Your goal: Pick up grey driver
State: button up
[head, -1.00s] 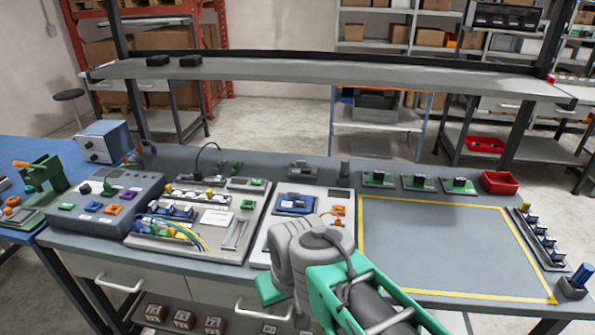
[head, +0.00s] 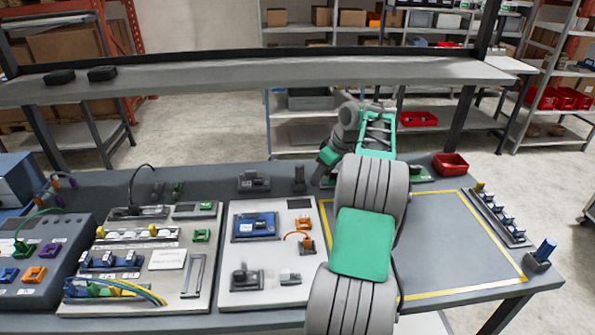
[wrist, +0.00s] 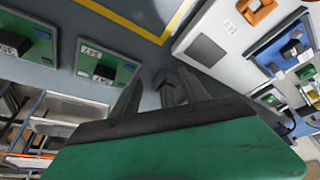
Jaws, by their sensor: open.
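The grey driver (head: 299,174) stands upright in a dark holder at the back edge of the bench, in the head view. My gripper (head: 318,180) is just to the right of it, with my arm reaching over the bench from the front. In the wrist view, my gripper (wrist: 158,92) is open, and a dark grey upright shape, apparently the driver (wrist: 168,86), shows between or just beyond the fingers. I cannot tell whether the fingers touch it. My green gripper body hides the lower part of the wrist view.
A grey fixture (head: 254,181) stands left of the driver. A white panel (head: 262,212) lies in front. Green boards (wrist: 105,65) sit close by, partly behind my arm. A red bin (head: 450,164) and a blue driver (head: 545,250) are at right. A shelf (head: 250,72) spans above.

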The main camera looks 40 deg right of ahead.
aim_at(302, 166)
jog(key=w+p, duration=0.1)
jog(key=w, duration=0.1)
jog(key=w+a+p, duration=0.1)
jog(key=w, duration=0.3)
jog(key=shift+w+a+r+p, duration=0.15)
jog(key=shift+w+r+p, duration=0.1)
jog(key=shift+w+p, duration=0.15)
jog(key=w+f, duration=0.2)
jog(key=shift+a+f, duration=0.25)
jog(key=shift+f, duration=0.4)
jog(key=shift+c, duration=0.3)
grip_shut()
